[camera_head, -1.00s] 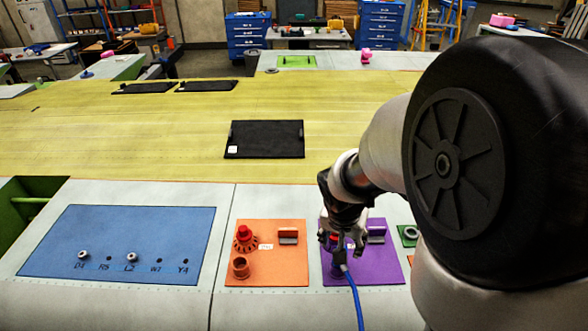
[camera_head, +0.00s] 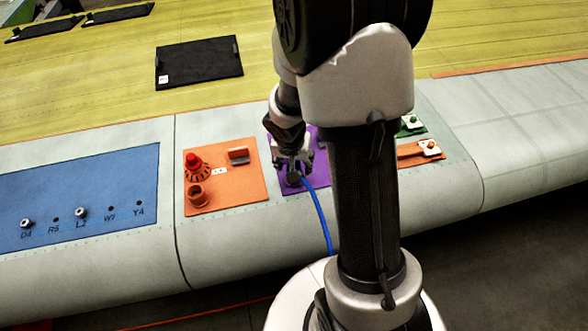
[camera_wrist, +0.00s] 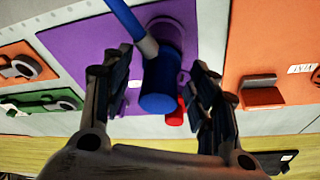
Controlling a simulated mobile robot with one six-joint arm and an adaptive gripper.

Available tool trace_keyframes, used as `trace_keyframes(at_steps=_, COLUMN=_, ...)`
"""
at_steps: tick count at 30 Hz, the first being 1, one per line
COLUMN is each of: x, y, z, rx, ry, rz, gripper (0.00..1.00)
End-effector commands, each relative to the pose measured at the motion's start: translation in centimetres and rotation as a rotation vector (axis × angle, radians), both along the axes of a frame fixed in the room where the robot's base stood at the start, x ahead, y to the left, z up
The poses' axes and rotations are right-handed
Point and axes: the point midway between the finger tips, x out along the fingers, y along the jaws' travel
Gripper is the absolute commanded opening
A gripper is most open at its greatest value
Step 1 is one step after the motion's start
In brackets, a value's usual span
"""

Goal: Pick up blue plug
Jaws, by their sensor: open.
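The blue plug (camera_wrist: 160,88) shows in the wrist view between the two open fingers of my gripper (camera_wrist: 160,95). Its round blue end faces the camera, and a grey collar joins it to a blue cable (camera_wrist: 124,18). A gap shows between the plug and each finger. In the head view my gripper (camera_head: 291,168) is over the purple panel (camera_head: 317,178), where it hides the plug. The blue cable (camera_head: 322,220) runs from there toward the front edge. A red part (camera_wrist: 176,115) shows just behind the plug in the wrist view.
An orange panel (camera_head: 240,195) with a red-topped connector (camera_head: 195,165) and a brown socket (camera_head: 196,194) lies left of my gripper. A blue panel (camera_head: 90,185) with labelled holes is farther left. Green (camera_head: 410,128) and orange fixtures lie right. My arm covers part of the purple panel.

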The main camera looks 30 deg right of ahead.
Motion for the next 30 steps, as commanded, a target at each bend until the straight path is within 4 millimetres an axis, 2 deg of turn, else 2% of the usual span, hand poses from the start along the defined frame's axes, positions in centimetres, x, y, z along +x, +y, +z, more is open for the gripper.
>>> trace_keyframes(at_steps=5, x=0.01, y=-0.01, z=0.08, rx=-0.001, ry=-0.001, rz=0.000, gripper=0.54)
trace_keyframes(at_steps=24, x=0.00, y=0.00, z=0.09, rx=0.000, ry=0.000, rz=0.000, gripper=0.12)
trace_keyframes(at_steps=30, x=0.03, y=0.00, z=0.11, rx=-0.001, ry=-0.001, rz=0.000, gripper=0.10)
